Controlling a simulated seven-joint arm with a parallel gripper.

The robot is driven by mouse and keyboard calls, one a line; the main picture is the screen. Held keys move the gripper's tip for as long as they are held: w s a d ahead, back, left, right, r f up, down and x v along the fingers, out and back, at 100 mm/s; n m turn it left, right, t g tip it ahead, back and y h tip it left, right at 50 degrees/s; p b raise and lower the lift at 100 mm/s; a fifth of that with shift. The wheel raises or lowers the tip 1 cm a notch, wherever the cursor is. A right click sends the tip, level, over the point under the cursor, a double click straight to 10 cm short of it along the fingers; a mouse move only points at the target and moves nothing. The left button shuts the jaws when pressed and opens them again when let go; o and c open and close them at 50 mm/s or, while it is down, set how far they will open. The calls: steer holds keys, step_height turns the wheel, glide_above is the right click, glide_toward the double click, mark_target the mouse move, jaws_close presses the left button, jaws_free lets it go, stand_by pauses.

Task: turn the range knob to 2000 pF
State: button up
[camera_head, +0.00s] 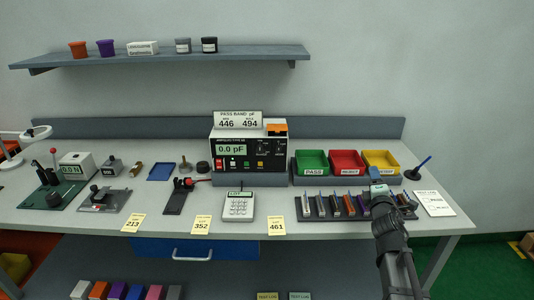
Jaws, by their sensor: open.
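The capacitance meter (226,138) stands at the middle back of the bench with its front towards me. Its green display (231,149) reads 0.0 pF. Red, white and green controls sit low on its panel. The range knob is too small to tell for certain on the dark panel, and its setting cannot be read. My gripper (379,188) is open, well to the right of the meter and apart from it. It is over the right part of the component rack, in front of the yellow bin, and its fingers are hard to make out.
Green (312,162), red (347,162) and yellow (381,162) bins stand right of the meter. A component rack (303,216) lies before them. A keypad (239,206) and a black fixture (176,200) sit before the meter. A shelf (160,57) hangs above.

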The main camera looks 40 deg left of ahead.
steer(key=s+a+n+g+y, duration=0.1)
steer(key=s+a+n+g, duration=0.1)
steer(key=s+a+n, duration=0.85)
steer(key=n+y, duration=0.1)
steer(key=n, duration=0.5)
glide_toward(260, 150)
steer(key=x, duration=0.8)
steer(key=shift+w+a, duration=0.15)
steer(key=shift+a, duration=0.05)
steer(key=shift+c, duration=0.5)
steer(key=c, duration=0.9)
steer(key=shift+c, duration=0.2)
